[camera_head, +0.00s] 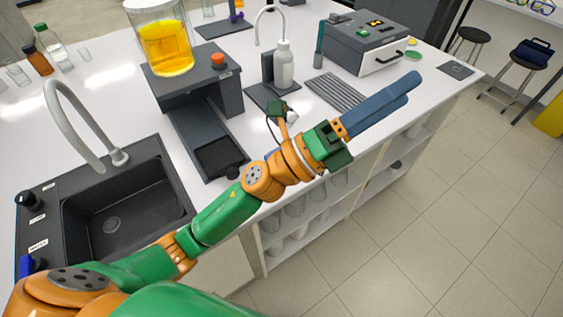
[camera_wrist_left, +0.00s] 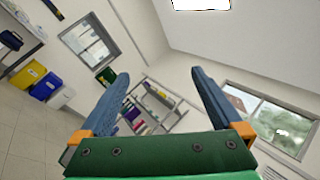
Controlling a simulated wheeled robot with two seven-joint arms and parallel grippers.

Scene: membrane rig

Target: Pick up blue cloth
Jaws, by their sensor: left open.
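I cannot make out a blue cloth for certain in either view. My left gripper (camera_head: 413,88) reaches over the front edge of the bench, its long blue fingers pointing right toward the bench corner. In the left wrist view the left gripper (camera_wrist_left: 162,78) has its two fingers well apart, with nothing between them. That view faces the far wall and ceiling, not the bench top. A dark blue bag-like item (camera_head: 532,52) lies on a stool at the far right, well away from the gripper. My right gripper is not in view.
The white bench holds a sink (camera_head: 125,205), a dark stand (camera_head: 205,90) with a beaker of yellow liquid (camera_head: 167,48), a white bottle (camera_head: 284,66), a ribbed dark plate (camera_head: 335,92) and a grey box device (camera_head: 365,43). Open floor (camera_head: 450,220) lies in front.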

